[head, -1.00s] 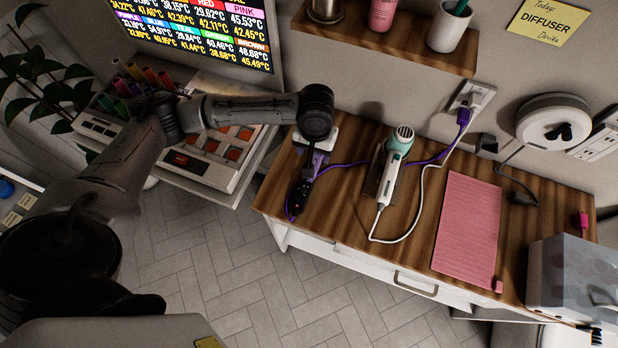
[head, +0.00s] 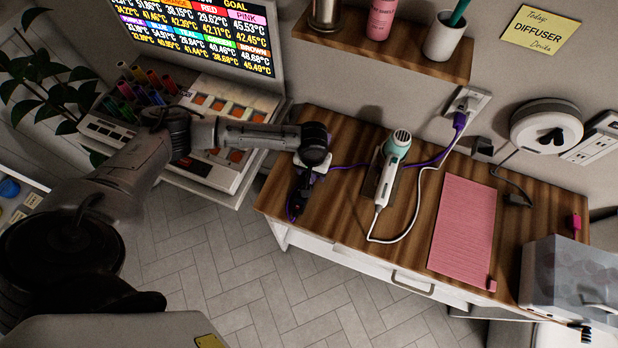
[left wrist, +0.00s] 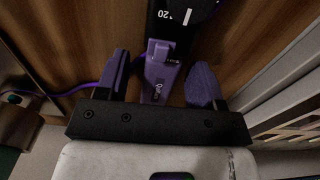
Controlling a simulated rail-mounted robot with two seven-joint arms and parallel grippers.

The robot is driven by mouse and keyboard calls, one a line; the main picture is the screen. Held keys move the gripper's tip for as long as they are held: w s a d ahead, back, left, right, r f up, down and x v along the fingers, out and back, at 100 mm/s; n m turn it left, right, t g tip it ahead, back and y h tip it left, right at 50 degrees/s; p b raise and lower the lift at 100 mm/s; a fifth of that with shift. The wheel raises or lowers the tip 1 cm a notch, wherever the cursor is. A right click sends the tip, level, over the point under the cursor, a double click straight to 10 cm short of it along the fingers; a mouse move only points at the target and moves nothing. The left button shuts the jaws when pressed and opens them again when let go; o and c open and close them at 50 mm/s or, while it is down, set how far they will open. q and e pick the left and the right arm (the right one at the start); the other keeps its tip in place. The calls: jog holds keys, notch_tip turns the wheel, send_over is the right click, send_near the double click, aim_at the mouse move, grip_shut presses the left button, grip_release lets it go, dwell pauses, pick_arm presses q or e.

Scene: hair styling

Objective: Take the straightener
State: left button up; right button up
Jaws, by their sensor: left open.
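The straightener (left wrist: 162,68), purple and black with a "120" mark on its dark part, lies on the wooden counter (head: 340,205). In the left wrist view it runs between the two purple fingers of my left gripper (left wrist: 160,82). The fingers are open, one on each side, with a visible gap to the straightener on both sides. In the head view my left gripper (head: 308,180) is over the counter's left end, and the wrist hides most of the straightener. A purple cord (head: 350,166) leads right to the wall outlet. My right gripper is not in view.
A mint and white hair dryer (head: 389,167) stands right of the straightener, with a white cord. A pink mat (head: 464,225) and a clear box (head: 570,285) are farther right. A shelf (head: 390,45) is above. A drawer unit with a screen is at left.

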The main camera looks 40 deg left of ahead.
pick_arm(q)
jog(key=shift+f, duration=0.2)
jog(key=shift+c, duration=0.3)
grip_shut()
jog(key=shift+r, duration=0.1)
